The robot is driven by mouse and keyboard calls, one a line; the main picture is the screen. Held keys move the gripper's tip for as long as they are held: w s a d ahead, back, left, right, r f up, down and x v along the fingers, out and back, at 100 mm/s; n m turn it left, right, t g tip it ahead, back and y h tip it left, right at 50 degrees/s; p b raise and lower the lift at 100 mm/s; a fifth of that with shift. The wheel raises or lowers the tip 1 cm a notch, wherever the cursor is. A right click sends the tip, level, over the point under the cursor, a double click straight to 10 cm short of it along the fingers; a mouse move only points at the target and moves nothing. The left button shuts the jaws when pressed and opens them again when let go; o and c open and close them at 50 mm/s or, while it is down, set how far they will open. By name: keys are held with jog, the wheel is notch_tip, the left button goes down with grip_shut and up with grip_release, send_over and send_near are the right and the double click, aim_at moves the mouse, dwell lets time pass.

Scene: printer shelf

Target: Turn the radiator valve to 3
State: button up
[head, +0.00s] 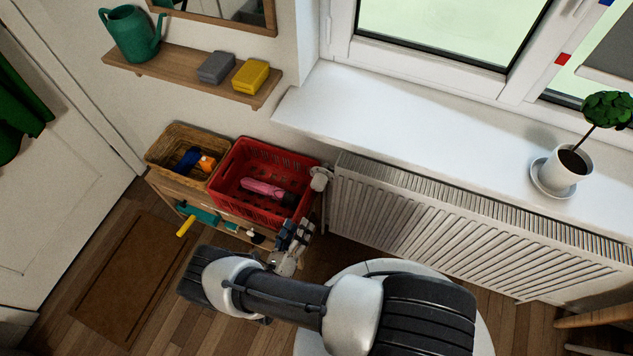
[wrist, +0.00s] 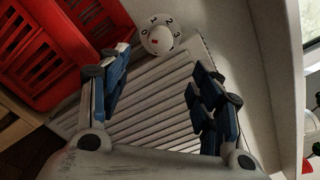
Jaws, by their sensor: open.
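The radiator valve (head: 320,179) is a white round knob at the radiator's left end, beside the red crate. In the wrist view the valve (wrist: 161,36) faces me, with dark digits around its face. A 2 and a 3 seem readable at its upper right, and a small red mark sits low on the face. Which digit is set I cannot tell. My gripper (head: 295,232) is open and empty, below the valve in the head view. In the wrist view its blue-padded fingers (wrist: 160,75) are spread wide, with the valve beyond the tips and apart from them.
The white radiator (head: 430,210) runs right under the windowsill (head: 400,110), which carries a potted plant (head: 565,165). The red crate (head: 232,190) stands close to the valve's left, with a wicker basket (head: 160,150) beside it on a low shelf. Floor shows by the doormat (head: 130,275).

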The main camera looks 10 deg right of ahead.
aim_at(316, 189)
jog(key=b+x, duration=0.2)
jog(key=x, duration=1.5)
jog(key=shift+s+b, duration=0.1)
jog(key=shift+b, duration=0.25)
jog(key=shift+c, duration=0.5)
jog(key=c, duration=1)
jog(key=shift+o, duration=0.2)
